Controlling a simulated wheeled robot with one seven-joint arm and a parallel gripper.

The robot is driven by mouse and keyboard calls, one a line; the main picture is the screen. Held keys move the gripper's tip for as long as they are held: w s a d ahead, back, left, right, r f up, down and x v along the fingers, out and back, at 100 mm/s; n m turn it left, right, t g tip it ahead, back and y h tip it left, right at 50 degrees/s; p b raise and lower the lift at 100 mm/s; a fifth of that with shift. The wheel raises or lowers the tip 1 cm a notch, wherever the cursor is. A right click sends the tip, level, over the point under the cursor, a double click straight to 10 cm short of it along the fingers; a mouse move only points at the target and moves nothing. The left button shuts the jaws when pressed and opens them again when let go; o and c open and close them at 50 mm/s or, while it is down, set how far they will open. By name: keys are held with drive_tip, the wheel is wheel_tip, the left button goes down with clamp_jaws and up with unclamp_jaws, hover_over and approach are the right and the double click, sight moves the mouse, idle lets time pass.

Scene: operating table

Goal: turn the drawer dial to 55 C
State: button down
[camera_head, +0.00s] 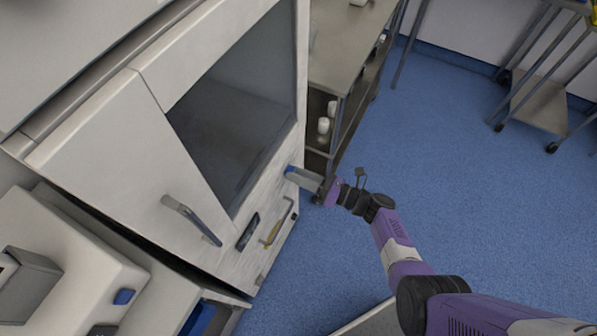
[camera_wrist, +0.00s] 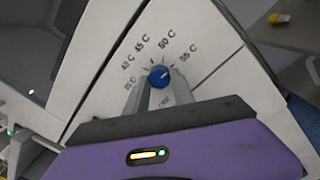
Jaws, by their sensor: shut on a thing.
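The blue dial (camera_wrist: 158,76) sits on the white drawer front, with temperature labels around it. In the wrist view, 45 C, 50 C and 55 C read along its upper side, with smaller labels to the left and one below. A small white mark shows on the dial, on its right half; its exact setting is too small to tell. My gripper (camera_wrist: 158,88) has one finger on each side of the dial and is shut on it. In the head view my gripper (camera_head: 305,179) reaches the cabinet's right front edge, where a bit of blue shows at its tip.
The white cabinet (camera_head: 105,160) has a long grey handle (camera_head: 190,219), a dark panel (camera_head: 248,232) and a drawer handle (camera_head: 283,222) near my gripper. A metal shelf table (camera_head: 345,45) stands close behind my gripper. Blue floor (camera_head: 460,170) to the right is clear.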

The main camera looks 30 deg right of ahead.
drive_tip(key=shift+s+f+m, duration=0.1)
drive_tip(key=shift+m, duration=0.6)
drive_tip(key=c, duration=1.1)
unclamp_jaws()
drive_tip(key=shift+d, duration=0.1)
drive_tip(key=v, duration=0.7)
drive_tip(key=shift+s+d, duration=0.15)
drive_tip(key=shift+s, duration=0.15)
